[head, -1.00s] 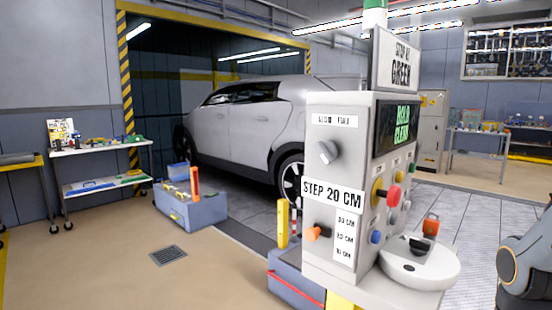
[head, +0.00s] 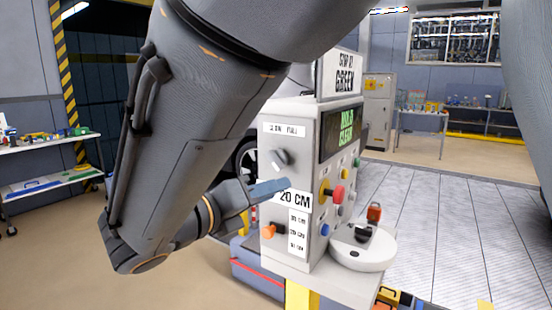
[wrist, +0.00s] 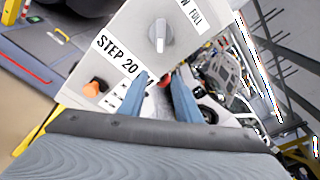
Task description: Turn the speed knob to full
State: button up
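The speed knob (head: 280,158) is a grey knob on the white face of the control console (head: 292,112), below a label ending in "FULL". In the wrist view the knob (wrist: 160,36) sits near the top centre, with a pale mark on its lower end. My gripper (head: 284,187) is just below the knob in the head view, in front of the "STEP 20 CM" sign. The fingers are clear of the knob.
An orange knob (head: 269,231) is low on the same face. A red knob (head: 333,195) and coloured buttons stick out from the side panel. A round tray (head: 362,249) juts out below. A work table (head: 420,114) stands at the back right, beyond open floor.

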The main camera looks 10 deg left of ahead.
aim_at(273, 163)
jog(key=s+a+r+n+t+y, duration=0.1)
jog(key=a+r+n+t, duration=0.15)
jog(key=a, duration=0.25)
jog(key=shift+g, duration=0.25)
jog(key=x, duration=0.2)
jog(key=p+x, duration=0.1)
jog(key=x, duration=0.2)
jog(key=p+x, duration=0.1)
jog(key=x, duration=0.1)
jog(key=shift+d+r, duration=0.25)
jog(key=shift+r, duration=0.1)
grip_shut()
